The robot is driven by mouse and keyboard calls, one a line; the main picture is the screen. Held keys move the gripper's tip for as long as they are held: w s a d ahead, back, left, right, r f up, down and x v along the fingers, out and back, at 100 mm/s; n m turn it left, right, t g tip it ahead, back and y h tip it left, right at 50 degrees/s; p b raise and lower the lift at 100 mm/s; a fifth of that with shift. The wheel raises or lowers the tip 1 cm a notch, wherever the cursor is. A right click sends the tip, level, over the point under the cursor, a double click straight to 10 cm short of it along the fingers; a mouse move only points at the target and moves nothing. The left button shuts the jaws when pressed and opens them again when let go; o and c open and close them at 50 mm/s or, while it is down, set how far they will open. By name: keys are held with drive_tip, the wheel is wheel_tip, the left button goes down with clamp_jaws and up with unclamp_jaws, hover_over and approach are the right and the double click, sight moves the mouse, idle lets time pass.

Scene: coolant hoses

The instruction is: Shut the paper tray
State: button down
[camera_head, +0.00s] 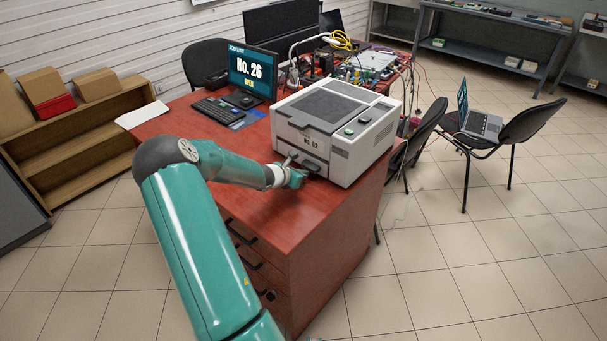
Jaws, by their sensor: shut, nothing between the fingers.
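The printer (338,128) is a light grey box with a dark top panel. It stands on the near end of a red-brown desk. Its paper tray (312,164) is low on the front face, with a dark handle. How far the tray stands out cannot be told at this size. My gripper (301,170) is at the printer's front, right by the tray handle. It is shut and holds nothing. My gripper and wrist hide part of the tray's left side, and I cannot tell if they touch it.
A monitor (251,73) and a keyboard (222,109) are on the desk behind my arm. Electronics and cables (345,62) crowd the desk's far end. Desk drawers (250,255) are below the printer. A chair with a laptop (480,123) stands at right. The floor at right front is clear.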

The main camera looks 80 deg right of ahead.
drive_tip(key=v, duration=0.4)
drive_tip(key=f+v, duration=0.1)
drive_tip(key=v, duration=0.7)
drive_tip(key=shift+w+a, duration=0.45)
drive_tip(key=shift+a, duration=0.2)
drive_tip(key=shift+a, duration=0.1)
drive_tip(key=w+a+r+m+t+y, duration=0.1)
drive_tip(key=w+a+r+m+t, duration=0.15)
drive_tip(key=w+a+r, duration=0.45)
drive_tip(key=w+a+r+m+t+y, duration=0.2)
drive_tip(key=w+a+m, duration=0.15)
drive_tip(key=a, duration=0.85)
drive_tip(key=w+a+r+m+t+y, duration=0.15)
drive_tip(key=w+a+r+m, duration=0.3)
drive_tip(key=a, duration=0.45)
drive_tip(key=s+a+r+t+y, duration=0.1)
drive_tip(key=s+a+r+y, duration=0.1)
drive_tip(key=a, duration=0.8)
drive_tip(key=s+a+r+m+t+y, duration=0.1)
drive_tip(key=a+r, duration=0.3)
drive_tip(key=a, duration=0.6)
drive_tip(key=s+a+r+m+t+y, duration=0.1)
drive_tip(key=s+a+r+t+y, duration=0.2)
drive_tip(key=a, duration=0.8)
drive_tip(key=shift+s+r, duration=0.2)
drive_tip(key=shift+s, duration=0.15)
drive_tip(key=shift+d, duration=0.2)
